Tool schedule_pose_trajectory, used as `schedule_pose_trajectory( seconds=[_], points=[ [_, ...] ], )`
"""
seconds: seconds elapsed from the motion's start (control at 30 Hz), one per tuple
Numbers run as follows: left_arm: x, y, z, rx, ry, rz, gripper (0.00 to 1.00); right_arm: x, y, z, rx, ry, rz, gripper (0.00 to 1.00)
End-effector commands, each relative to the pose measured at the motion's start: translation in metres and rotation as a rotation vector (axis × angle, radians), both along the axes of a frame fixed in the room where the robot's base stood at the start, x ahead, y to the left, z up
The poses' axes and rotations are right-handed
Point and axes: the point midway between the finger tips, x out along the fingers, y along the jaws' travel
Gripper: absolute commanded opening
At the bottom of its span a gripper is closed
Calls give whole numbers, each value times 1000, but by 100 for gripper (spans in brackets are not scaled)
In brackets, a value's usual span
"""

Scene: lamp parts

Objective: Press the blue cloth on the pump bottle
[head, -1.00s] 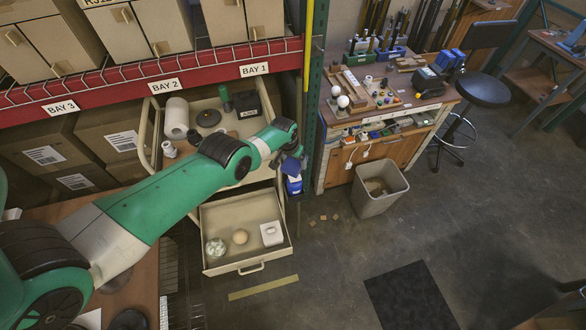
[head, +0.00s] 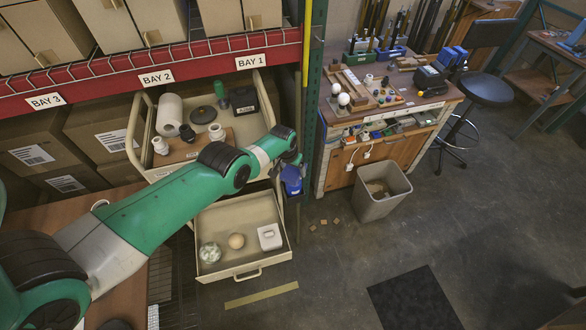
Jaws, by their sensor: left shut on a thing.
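My left gripper (head: 291,163) is at the right side of the cream cart, just beyond its upper tray. It is small and partly hidden by its own wrist. It is shut on the blue cloth (head: 291,174), which hangs just below the fingers. The pump bottle (head: 294,189) is directly under the cloth, in a dark holder at the cart's side. The cloth covers its top, so its pump head is hidden. Cloth and bottle look in contact, but their blues merge and I cannot tell how firmly. My right gripper is not in view.
The upper tray (head: 219,101) holds a paper roll (head: 169,115), white fittings on a board and a dark box (head: 243,101). A green post and workbench stand right; a grey bin (head: 378,206) is on the floor.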

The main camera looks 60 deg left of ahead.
Motion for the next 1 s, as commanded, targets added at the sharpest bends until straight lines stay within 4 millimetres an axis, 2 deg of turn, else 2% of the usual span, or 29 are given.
schedule_pose_trajectory(
  seconds=[1.0],
  points=[
    [0,0,-4,0,0,0,42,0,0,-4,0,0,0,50]
  ],
)
